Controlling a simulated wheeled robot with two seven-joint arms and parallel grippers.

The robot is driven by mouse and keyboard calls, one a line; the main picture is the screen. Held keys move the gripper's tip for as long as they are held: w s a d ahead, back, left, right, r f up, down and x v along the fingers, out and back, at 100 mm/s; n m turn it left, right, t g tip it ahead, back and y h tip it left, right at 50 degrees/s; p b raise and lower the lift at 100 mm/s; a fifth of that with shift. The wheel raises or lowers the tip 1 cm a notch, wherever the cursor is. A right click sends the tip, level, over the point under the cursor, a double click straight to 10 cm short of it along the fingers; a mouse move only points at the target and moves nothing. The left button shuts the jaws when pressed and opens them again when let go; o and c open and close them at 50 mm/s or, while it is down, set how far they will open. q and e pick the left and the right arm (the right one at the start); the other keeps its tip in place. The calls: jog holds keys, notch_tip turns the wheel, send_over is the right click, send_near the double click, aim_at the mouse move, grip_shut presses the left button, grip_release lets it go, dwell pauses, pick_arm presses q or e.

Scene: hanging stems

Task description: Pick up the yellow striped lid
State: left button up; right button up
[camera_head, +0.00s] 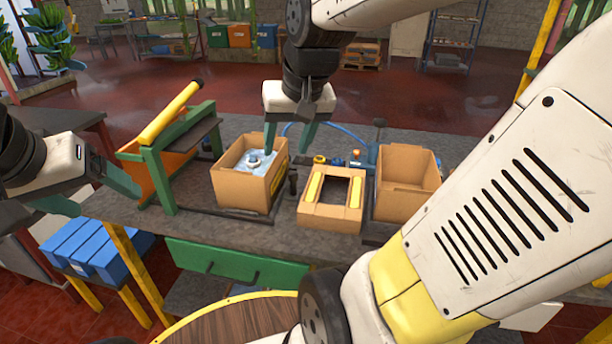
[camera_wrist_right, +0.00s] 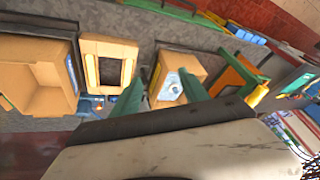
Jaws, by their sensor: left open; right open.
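The yellow striped lid (camera_head: 331,216) is a cardboard piece with a yellow stripe on each side of a dark rectangular opening. It sits on the grey workbench between two open boxes, and also shows in the right wrist view (camera_wrist_right: 107,47). My right gripper (camera_head: 290,138) is open and empty, above and behind the left box, up and to the left of the lid. Its two green fingers (camera_wrist_right: 162,94) show apart in the right wrist view. My left gripper (camera_head: 90,194) is open and empty at the bench's left end, well away from the lid.
The left cardboard box (camera_head: 236,190) holds something in clear plastic. The right box (camera_head: 405,198) stands close beside the lid. A green frame with a yellow roller (camera_head: 170,112) stands at the left. Small blue and yellow parts (camera_head: 337,161) lie behind the lid.

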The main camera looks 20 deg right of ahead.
jog(key=w+d+f+m+g+h, duration=0.1)
jog(key=w+d+f, duration=0.2)
jog(key=w, duration=0.2)
jog(key=w+d+f+m+g, duration=0.1)
jog(key=w+d+f+m, duration=0.1)
jog(key=w+d, duration=0.15)
jog(key=m+g, duration=0.3)
send_over(314, 186)
notch_tip(314, 186, down, 11)
jog(key=shift+f, duration=0.15)
notch_tip(314, 186, down, 8)
jog(key=shift+r, duration=0.2)
jog(key=c, duration=0.9)
